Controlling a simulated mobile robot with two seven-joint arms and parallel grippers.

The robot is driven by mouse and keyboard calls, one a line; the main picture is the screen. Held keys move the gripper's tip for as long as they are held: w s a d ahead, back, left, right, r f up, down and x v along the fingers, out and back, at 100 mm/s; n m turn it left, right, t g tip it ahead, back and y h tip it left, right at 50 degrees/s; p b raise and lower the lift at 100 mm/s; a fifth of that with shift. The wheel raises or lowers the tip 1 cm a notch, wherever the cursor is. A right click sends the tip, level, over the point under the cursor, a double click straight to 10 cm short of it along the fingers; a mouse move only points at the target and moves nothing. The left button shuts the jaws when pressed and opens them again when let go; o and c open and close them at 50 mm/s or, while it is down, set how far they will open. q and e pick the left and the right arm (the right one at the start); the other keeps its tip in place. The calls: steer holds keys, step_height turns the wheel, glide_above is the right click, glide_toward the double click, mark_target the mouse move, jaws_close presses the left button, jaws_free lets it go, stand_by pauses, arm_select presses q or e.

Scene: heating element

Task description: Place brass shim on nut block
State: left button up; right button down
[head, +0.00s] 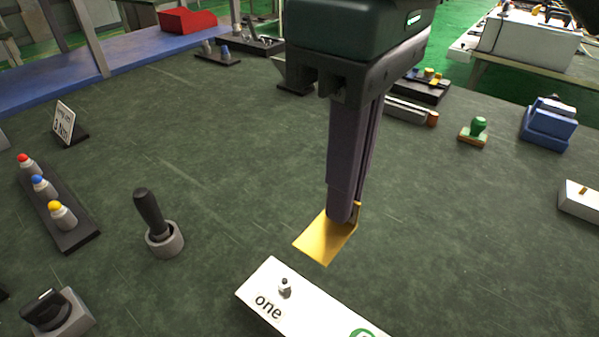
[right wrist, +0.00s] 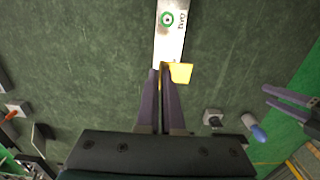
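The brass shim (head: 325,240) is a bent gold-coloured sheet at the tips of my right gripper (head: 343,215). The gripper's fingers are shut on its upright flange, and its flat part sticks out to the left. The shim also shows in the right wrist view (right wrist: 181,73). Beneath and in front of it lies a long white block (head: 315,307), apparently the nut block, marked "one", with a small metal nut and a green ring. The shim looks held above the block's far end; contact is unclear. My left gripper (right wrist: 267,95) shows only in the right wrist view, open and empty.
A rotary switch (head: 60,313) is at the front left. A green stamp (head: 475,132) and a blue box (head: 549,125) stand right.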

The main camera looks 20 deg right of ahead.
steer(key=b, duration=0.2)
glide_above(327, 307)
step_height(327, 307, down, 11)
steer(key=shift+s+f, duration=0.1)
arm_select(q)
steer(key=f, duration=0.3)
steer(key=shift+s+a+f+b, duration=0.15)
steer(key=shift+s+b, duration=0.05)
steer(key=shift+b, duration=0.2)
arm_select(e)
step_height(327, 307, down, 5)
steer(key=shift+r, duration=0.1)
steer(key=c, duration=1.5)
jaws_free()
steer(key=shift+f, duration=0.2)
steer(key=o, duration=0.4)
steer(key=shift+o, duration=0.2)
steer(key=shift+r, duration=0.1)
